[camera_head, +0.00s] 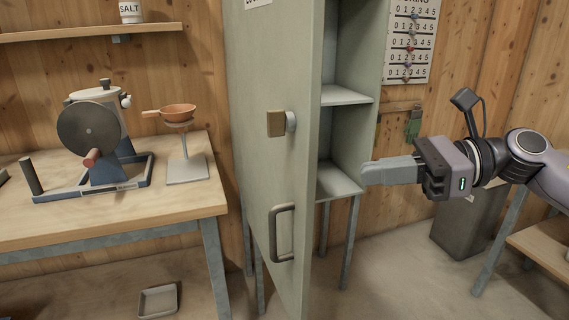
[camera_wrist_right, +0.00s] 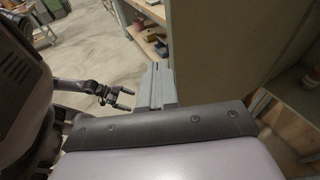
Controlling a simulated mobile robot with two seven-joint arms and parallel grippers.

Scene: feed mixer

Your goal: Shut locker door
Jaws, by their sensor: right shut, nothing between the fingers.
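The pale green locker door (camera_head: 258,70) stands open in the head view, swung out toward me. Its outer face carries a bar handle (camera_head: 281,234) and a latch knob with a wooden plate (camera_head: 277,123). The open locker (camera_head: 355,75) shows shelves to the right of the door. My right gripper (camera_head: 366,171) is shut and empty, right of the door and close to the locker's opening; whether it touches the locker is unclear. In the right wrist view, its fingers (camera_wrist_right: 160,84) point away beside a large panel. My left gripper (camera_wrist_right: 117,97) shows there, open and empty.
A workbench (camera_head: 130,215) with a grinder (camera_head: 92,130) and an orange pan on a stand (camera_head: 179,112) is left of the door. A grey bin (camera_head: 468,222) stands behind my right arm. Bare floor lies below the gripper.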

